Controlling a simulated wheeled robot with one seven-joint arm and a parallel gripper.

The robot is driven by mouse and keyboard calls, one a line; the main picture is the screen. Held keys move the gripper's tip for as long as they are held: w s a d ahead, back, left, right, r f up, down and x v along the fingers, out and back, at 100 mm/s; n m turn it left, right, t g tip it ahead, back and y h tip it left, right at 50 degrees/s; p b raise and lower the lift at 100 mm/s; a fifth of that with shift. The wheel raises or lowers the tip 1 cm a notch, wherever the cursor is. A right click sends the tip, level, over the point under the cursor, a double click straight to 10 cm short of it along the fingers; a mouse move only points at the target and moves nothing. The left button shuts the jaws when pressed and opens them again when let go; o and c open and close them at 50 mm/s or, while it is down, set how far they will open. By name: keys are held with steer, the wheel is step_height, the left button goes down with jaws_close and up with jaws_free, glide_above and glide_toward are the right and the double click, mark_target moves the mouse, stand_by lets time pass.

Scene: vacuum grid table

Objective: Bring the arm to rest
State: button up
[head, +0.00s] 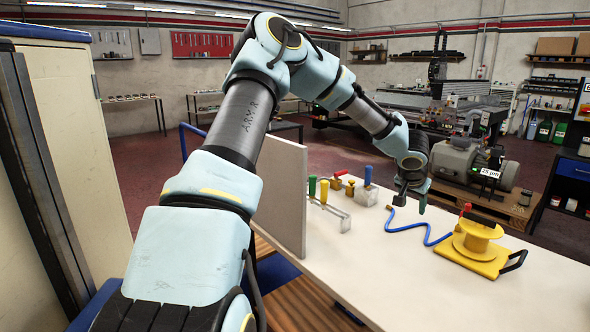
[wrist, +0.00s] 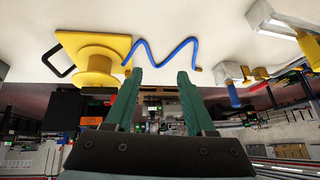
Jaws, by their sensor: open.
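My gripper (head: 411,197) hangs at the end of my raised arm, above the far part of the white table (head: 400,265). In the wrist view my gripper (wrist: 156,78) shows two green fingers spread apart with nothing between them. A yellow spool on a yellow base (head: 478,248) stands to the right of my gripper in the head view. It also shows at the upper left of the wrist view (wrist: 97,62). A blue hose (head: 418,228) lies in a zigzag on the table beside the spool, apart from the fingers as far as I can tell.
A grey upright panel (head: 290,190) stands at the table's left end. Beside it are tools with green and yellow handles (head: 324,192) and a grey block with a blue handle (head: 367,190). A pump (head: 470,165) stands behind the table. The table's front is bare.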

steer(key=a+r+t, duration=0.1)
steer(key=a, duration=0.8)
steer(key=s+a+n+g+y, duration=0.1)
steer(key=s+a+n, duration=0.1)
steer(key=s+a, duration=0.5)
steer(key=s+a+n+g+y+b, duration=0.1)
steer(key=s+a+n+g, duration=0.1)
steer(key=s+a, duration=0.5)
steer(key=s+a+f+n+g+y+b, duration=0.1)
steer(key=s+a+n, duration=0.3)
steer(key=a, duration=1.2)
steer(key=s+g+y, duration=0.1)
steer(key=s, duration=0.2)
steer(key=shift+a, duration=0.2)
steer(key=shift+w, duration=0.1)
steer(key=shift+c, duration=0.2)
